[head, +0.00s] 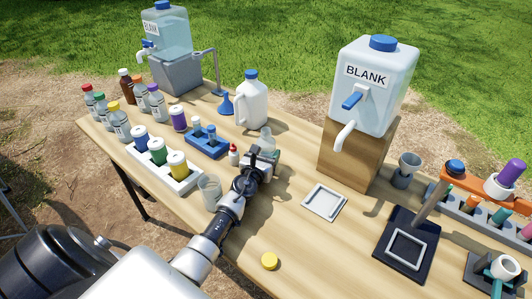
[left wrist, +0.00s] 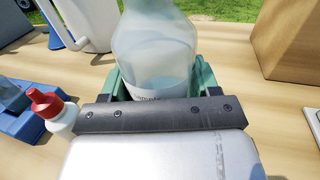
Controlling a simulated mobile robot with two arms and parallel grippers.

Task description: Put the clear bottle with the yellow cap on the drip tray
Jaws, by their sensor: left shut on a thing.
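My left gripper (head: 262,157) is shut on a clear bottle (head: 267,141), which stands upright with no cap visible on its neck. In the left wrist view the bottle (left wrist: 155,50) sits between green finger pads, with liquid inside and a label low down; its top is out of frame. Whether its base touches the table is hidden. The white square drip tray (head: 325,202) lies empty, right of the gripper and below the BLANK container's spigot. Another clear bottle with a yellow cap (head: 119,122) stands at left. My right gripper is not visible.
The BLANK container (head: 372,88) stands on a wooden block (head: 352,160) behind the tray. A red-capped dropper bottle (head: 234,154) and a clear beaker (head: 209,190) are close to my left gripper. A dark stand (head: 385,246) is at right. Bare tabletop separates gripper and tray.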

